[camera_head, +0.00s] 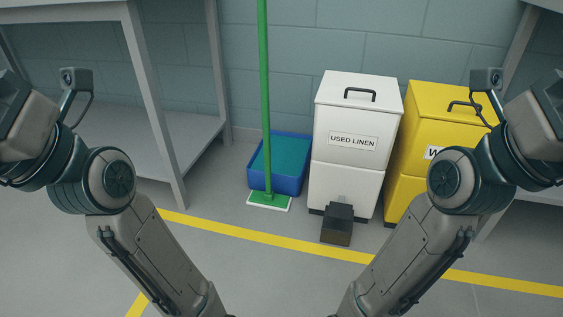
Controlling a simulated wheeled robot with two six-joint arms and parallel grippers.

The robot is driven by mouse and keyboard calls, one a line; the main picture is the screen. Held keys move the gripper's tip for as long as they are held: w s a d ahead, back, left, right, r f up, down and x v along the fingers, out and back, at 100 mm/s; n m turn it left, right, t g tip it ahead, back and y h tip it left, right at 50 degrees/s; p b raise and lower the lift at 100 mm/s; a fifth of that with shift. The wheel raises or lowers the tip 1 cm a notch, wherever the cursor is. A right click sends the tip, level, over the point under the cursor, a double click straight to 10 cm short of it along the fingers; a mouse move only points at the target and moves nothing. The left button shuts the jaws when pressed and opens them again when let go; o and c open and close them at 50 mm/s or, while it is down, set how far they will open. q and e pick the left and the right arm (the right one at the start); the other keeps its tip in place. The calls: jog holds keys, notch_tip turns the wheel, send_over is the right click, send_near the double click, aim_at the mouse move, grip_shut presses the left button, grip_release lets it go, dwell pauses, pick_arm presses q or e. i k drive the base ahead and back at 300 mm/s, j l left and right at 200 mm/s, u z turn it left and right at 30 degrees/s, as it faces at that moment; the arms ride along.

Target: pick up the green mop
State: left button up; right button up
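The green mop (265,110) stands upright in the middle of the view, left of the white bin. Its long thin green handle runs out of the top of the picture, so its upper end is hidden. Its flat green head with a white pad rests on the floor just in front of a blue tub. Both my arms are folded up at the left and right sides, apart from the mop. The fingers of my left and right grippers do not show, and nothing touches the mop.
The blue tub (289,184) stands behind the mop. A white "USED LINEN" bin (335,183) with a dark pedal block (337,225) stands right of it, then a yellow bin (430,108). A grey shelf (150,100) stands left. Yellow tape (235,231) crosses the clear floor in front.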

aim_at(269, 199)
jog(key=i+j+z, duration=0.2)
jog(key=i, duration=0.4)
jog(key=i+j+z, duration=0.2)
jog(key=i, duration=0.35)
jog(key=l, duration=0.1)
